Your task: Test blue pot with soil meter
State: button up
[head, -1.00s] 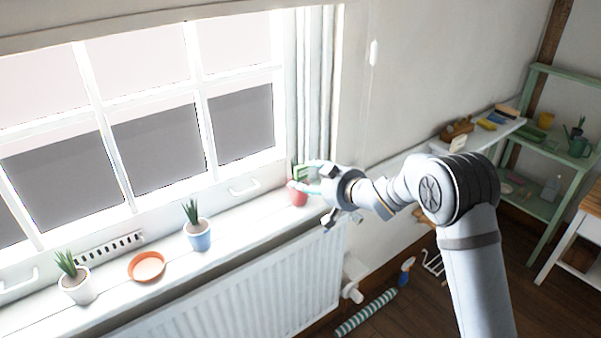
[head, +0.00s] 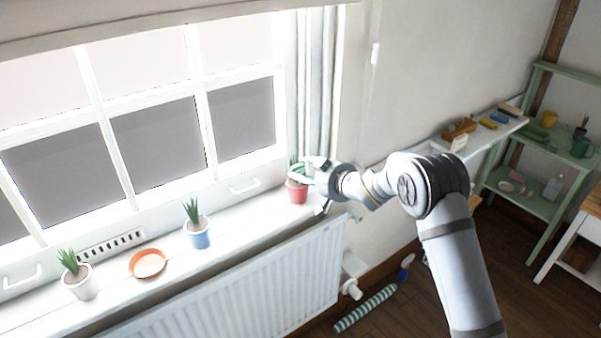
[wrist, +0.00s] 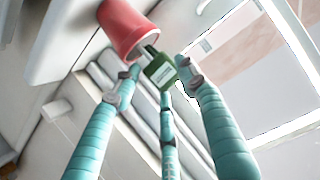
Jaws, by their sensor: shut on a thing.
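The blue pot (head: 199,239) holds a small spiky plant and stands upright on the white windowsill, near the middle in the head view. My gripper (head: 309,174) is well to its right, beside the red pot (head: 297,193). In the wrist view my teal fingers (wrist: 157,72) are closed around a dark green soil meter (wrist: 160,71) with a pale label. The meter is beside the red pot (wrist: 128,28), overlapping its rim in this view; I cannot tell whether they touch. The meter's probe is hidden. The blue pot is not in the wrist view.
An orange saucer (head: 147,264) and a white pot with a plant (head: 83,285) stand left on the sill (head: 225,234). The window is behind, and a radiator (head: 255,285) is below. Green shelves (head: 540,160) stand far right. The sill between the blue and red pots is clear.

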jog(key=c, duration=0.4)
jog(key=shift+r, duration=0.1)
